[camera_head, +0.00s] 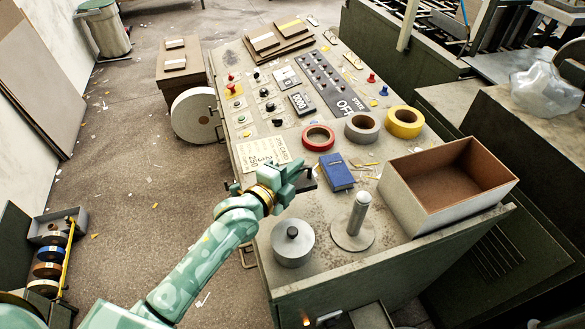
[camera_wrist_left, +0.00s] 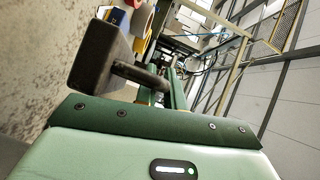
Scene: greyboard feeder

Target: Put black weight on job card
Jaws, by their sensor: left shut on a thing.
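The job card (camera_head: 262,153) is a cream printed sheet lying flat on the console top, left of centre. My left gripper (camera_head: 300,177) is just right of and below the card in the head view, above the console. It is shut on a dark thing, mostly hidden by the gripper in the head view. In the left wrist view a dark block with a short post (camera_wrist_left: 103,58) shows in front of the palm; I take it to be the black weight. It looks tilted in that view. My right gripper is not in view.
A blue notebook (camera_head: 337,171) and tape rolls, red (camera_head: 319,138), grey (camera_head: 361,128) and yellow (camera_head: 404,122), lie to the right. A grey cylinder with a black knob (camera_head: 292,246), a spindle (camera_head: 354,228) and an open box (camera_head: 428,205) stand nearer.

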